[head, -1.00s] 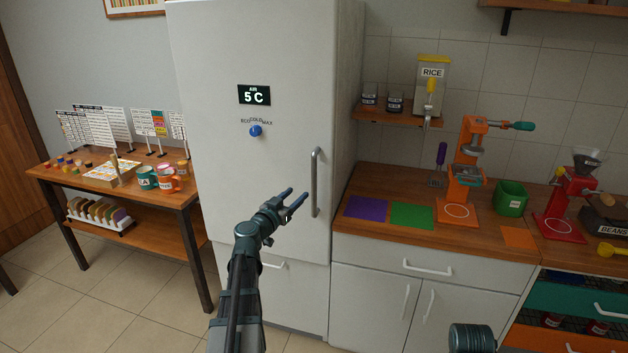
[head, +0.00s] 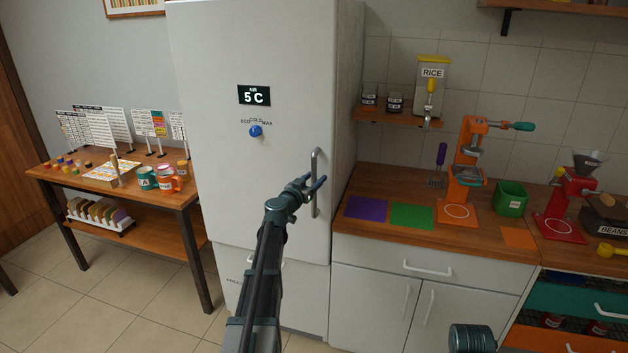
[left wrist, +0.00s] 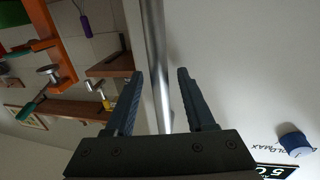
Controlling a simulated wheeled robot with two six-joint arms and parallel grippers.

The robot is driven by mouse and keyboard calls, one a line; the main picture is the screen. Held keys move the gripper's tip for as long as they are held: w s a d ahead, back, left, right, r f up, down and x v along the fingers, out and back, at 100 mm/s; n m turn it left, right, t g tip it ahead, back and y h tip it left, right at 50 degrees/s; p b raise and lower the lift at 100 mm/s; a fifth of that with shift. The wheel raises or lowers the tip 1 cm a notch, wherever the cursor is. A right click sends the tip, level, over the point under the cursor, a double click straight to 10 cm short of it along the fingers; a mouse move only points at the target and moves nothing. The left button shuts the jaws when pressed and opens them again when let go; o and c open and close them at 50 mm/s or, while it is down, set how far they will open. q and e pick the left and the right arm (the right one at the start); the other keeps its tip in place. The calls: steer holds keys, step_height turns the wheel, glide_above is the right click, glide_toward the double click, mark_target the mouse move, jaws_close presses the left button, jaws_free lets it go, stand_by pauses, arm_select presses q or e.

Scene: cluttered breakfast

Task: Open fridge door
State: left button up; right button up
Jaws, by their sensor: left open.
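The tall white fridge (head: 255,185) stands in the middle of the head view, and its main door looks closed. Its upright metal handle (head: 315,160) is on the door's right side. My left gripper (head: 317,184) is open at the handle's middle, with part of the handle hidden behind it. In the left wrist view, the handle (left wrist: 157,50) runs through the gap between the two dark fingers of the left gripper (left wrist: 161,75). It shows clear space on both sides, and I cannot tell whether a finger touches it.
A counter (head: 375,180) with purple and green mats, an orange press (head: 463,165) and a green bin (head: 511,198) stands right of the fridge. A small table (head: 150,200) with mugs and cards stands left. Tiled floor (head: 120,300) lies open in front.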

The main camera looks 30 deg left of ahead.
arm_select(q)
jaws_close()
stand_by(1.4)
